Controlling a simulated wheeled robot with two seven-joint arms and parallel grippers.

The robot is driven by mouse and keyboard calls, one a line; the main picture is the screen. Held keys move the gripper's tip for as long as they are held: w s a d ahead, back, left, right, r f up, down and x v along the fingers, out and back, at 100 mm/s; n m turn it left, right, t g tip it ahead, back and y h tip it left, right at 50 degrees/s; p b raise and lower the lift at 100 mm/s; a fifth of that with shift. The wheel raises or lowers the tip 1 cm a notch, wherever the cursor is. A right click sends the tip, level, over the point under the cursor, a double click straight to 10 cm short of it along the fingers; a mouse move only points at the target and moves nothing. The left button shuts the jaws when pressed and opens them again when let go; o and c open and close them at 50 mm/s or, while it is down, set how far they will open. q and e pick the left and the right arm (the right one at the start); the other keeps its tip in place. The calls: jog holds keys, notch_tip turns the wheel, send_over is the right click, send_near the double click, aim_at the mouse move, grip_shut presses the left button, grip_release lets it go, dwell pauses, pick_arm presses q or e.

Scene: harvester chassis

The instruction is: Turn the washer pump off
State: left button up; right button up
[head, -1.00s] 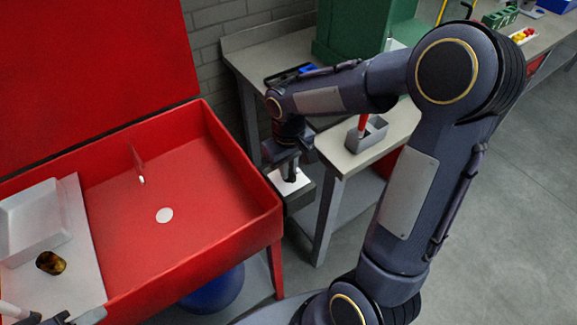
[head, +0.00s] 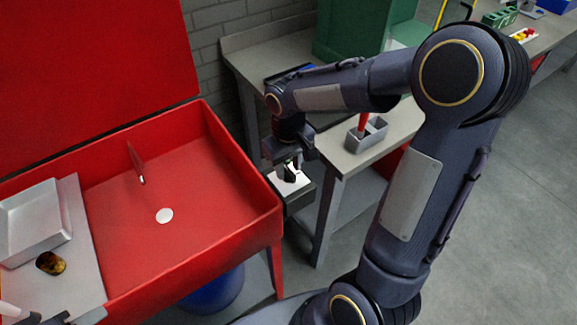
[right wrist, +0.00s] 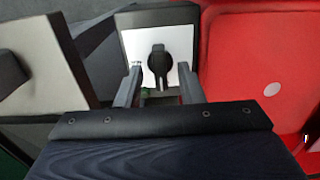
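The washer pump switch is a black knob (right wrist: 158,62) on a white plate (right wrist: 131,45) of a dark box beside the red washer basin (head: 190,170). In the right wrist view the knob's narrow handle points down the picture, lined up between the fingers. My right gripper (right wrist: 159,88) is open, one finger on each side of the handle's lower end, with gaps showing. It also shows above the box in the head view (head: 289,158). Only a part of my left gripper (head: 60,318) shows at the lower left edge; its opening is unclear.
A workbench (head: 362,160) with a grey holder (head: 367,138) stands close to the right of the switch box.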

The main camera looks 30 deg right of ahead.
aim_at(288, 170)
notch_tip(288, 170, up, 6)
jog(key=shift+r, duration=0.5)
jog(key=shift+s+r, duration=0.1)
jog(key=shift+s, duration=0.1)
jog(key=s+a+m+t+y, duration=0.2)
jog(key=s+a+t+y, duration=0.1)
jog(key=s, duration=1.3)
jog(key=a+r+t, duration=0.1)
jog(key=t, duration=0.1)
jog(key=shift+s+a+m+t+y, duration=0.15)
jog(key=shift+s+m+t+y, duration=0.15)
jog(key=shift+s+y, duration=0.1)
